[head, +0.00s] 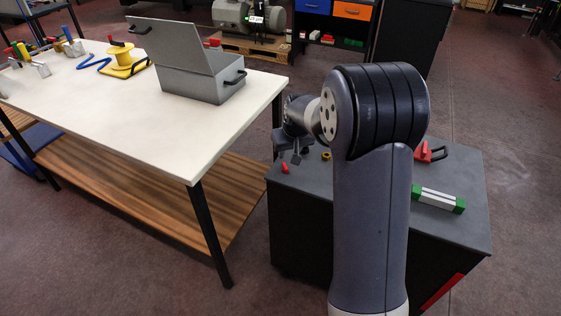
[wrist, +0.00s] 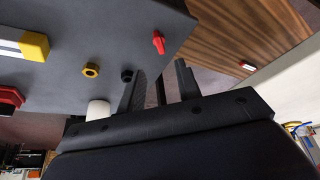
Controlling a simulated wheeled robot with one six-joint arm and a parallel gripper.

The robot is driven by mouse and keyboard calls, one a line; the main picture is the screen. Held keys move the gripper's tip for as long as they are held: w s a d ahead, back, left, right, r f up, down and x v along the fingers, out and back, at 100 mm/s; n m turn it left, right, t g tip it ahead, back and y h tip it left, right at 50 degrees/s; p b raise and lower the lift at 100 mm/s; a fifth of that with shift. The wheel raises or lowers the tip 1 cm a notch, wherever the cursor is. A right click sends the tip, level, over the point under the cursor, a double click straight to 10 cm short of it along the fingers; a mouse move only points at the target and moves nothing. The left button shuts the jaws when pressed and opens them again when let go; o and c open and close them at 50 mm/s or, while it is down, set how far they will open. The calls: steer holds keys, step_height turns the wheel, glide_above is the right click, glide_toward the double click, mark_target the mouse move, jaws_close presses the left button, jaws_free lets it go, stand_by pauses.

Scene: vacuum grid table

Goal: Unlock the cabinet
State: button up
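A dark cabinet (head: 315,192) with a grey top stands at the right in the head view, partly hidden by my arm. A small red knob-like piece (head: 284,168) is near the left edge of its top; it also shows in the wrist view (wrist: 159,42). I cannot tell whether this piece is a lock or a key. My gripper (head: 290,154) is over the left edge of the cabinet top. In the wrist view its two fingers (wrist: 160,88) are apart with nothing between them, and the red piece lies beyond the fingertips.
A yellow nut (wrist: 90,70), a dark nut (wrist: 126,75) and a white cylinder (wrist: 98,109) are on the top. A green-ended block (head: 438,199) and a red piece (head: 424,152) are at its right. A white table (head: 150,130) with a grey toolbox (head: 195,85) stands left.

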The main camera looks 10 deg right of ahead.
mark_target(285, 166)
steer(key=x, duration=0.9)
steer(key=shift+f, duration=0.2)
steer(key=shift+c, duration=0.4)
jaws_close()
